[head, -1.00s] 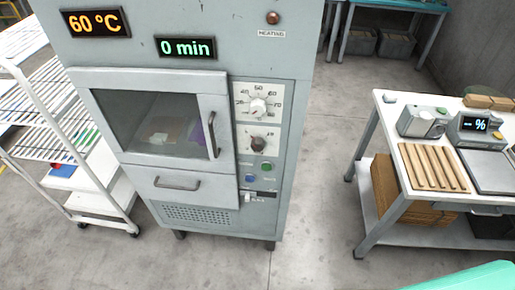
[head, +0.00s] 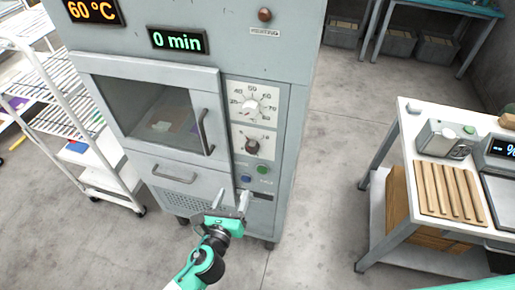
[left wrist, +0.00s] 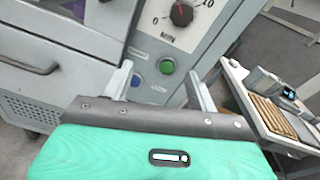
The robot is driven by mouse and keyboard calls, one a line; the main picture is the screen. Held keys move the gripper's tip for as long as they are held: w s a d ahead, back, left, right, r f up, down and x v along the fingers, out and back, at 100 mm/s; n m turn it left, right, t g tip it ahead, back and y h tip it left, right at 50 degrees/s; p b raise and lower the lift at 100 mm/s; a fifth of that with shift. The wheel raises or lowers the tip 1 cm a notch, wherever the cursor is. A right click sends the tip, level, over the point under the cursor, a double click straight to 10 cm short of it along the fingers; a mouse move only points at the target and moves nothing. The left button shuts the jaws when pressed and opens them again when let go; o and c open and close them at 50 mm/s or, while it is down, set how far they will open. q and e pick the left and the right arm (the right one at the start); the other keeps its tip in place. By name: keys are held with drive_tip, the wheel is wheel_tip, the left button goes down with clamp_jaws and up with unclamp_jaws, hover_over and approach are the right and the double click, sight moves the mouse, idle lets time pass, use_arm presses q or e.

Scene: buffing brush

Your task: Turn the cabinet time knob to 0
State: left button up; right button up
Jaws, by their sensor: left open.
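The cabinet (head: 150,55) stands in the middle of the head view, its green display (head: 178,41) reading 0 min and its orange display (head: 92,11) reading 60 °C. The dark time knob (head: 252,147) is on the lower white dial plate; it also shows in the left wrist view (left wrist: 181,14) at the top. A white temperature knob (head: 250,107) is above it. My left gripper (head: 231,198) is open and empty, below the time knob and apart from it, in front of the lower cabinet. My right gripper is not seen.
A green button (head: 262,169) and a blue button (head: 246,179) sit under the time knob. The cabinet door handle (head: 205,131) juts out left of the dials. A white rack (head: 85,125) is left; a table (head: 415,105) with wooden strips is right. Floor between is clear.

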sight(251, 150)
use_arm(q)
wheel_tip(251, 150, up, 5)
drive_tip(key=d+m+t, duration=0.1)
drive_tip(key=m, duration=0.1)
drive_tip(key=shift+h, duration=0.3)
drive_tip(key=p+x, duration=0.3)
drive_tip(key=x, duration=1)
drive_tip(key=shift+w+d+f, duration=0.1)
drive_tip(key=shift+w+d, duration=0.05)
drive_tip(key=c, duration=1)
